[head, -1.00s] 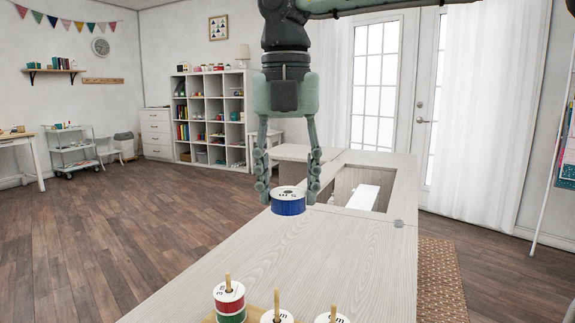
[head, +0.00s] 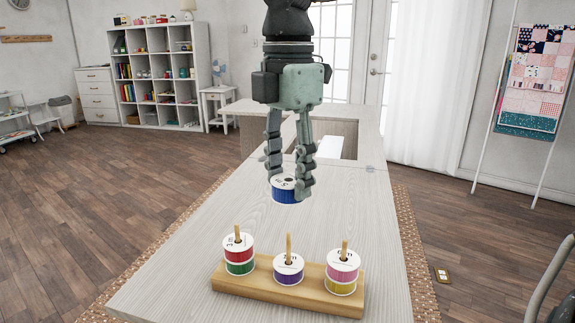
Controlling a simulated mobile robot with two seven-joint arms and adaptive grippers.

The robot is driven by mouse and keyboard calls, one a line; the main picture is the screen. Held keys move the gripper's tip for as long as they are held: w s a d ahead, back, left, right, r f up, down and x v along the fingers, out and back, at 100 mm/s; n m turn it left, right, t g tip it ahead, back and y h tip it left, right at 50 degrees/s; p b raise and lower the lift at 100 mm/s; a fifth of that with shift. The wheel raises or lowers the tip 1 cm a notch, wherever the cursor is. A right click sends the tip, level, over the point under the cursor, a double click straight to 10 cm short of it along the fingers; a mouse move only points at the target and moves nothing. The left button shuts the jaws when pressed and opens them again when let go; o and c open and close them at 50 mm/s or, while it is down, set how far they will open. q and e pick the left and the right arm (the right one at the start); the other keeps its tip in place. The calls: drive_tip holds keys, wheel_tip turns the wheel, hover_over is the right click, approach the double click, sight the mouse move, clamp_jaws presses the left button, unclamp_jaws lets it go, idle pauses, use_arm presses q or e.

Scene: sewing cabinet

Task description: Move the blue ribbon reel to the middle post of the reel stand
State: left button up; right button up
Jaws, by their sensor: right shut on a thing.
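The blue ribbon reel (head: 285,196), with a white top, is held between the fingertips of my right gripper (head: 287,178). It is in the air above the cabinet top, behind the reel stand as seen here. The wooden reel stand (head: 255,297) lies across the near end of the top. Its middle post (head: 289,246) bears one purple reel (head: 289,268). The left post (head: 238,234) bears a red reel (head: 238,254) over a green reel (head: 239,267). The right post (head: 344,248) bears a pink reel (head: 342,271) over a yellow reel (head: 341,287). My left gripper is out of view.
The pale wood cabinet top (head: 200,251) is clear around the stand. At its far end is an opening (head: 328,148) with a white thing in it. Shelves (head: 160,75) and a quilt rack (head: 534,75) stand well away.

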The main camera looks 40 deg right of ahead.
sight(289, 200)
wheel_tip(289, 200, down, 4)
drive_tip(key=shift+f+b, duration=0.2)
drive_tip(key=shift+b, duration=0.9)
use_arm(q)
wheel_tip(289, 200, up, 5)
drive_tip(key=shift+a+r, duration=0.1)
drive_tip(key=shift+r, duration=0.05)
use_arm(e)
drive_tip(key=shift+f, duration=0.1)
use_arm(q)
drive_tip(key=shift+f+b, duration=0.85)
use_arm(e)
drive_tip(key=shift+f, duration=0.65)
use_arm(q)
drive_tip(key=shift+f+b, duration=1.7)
use_arm(e)
drive_tip(key=shift+f, duration=1.5)
drive_tip(key=o, duration=1.1)
drive_tip(key=shift+c, duration=0.2)
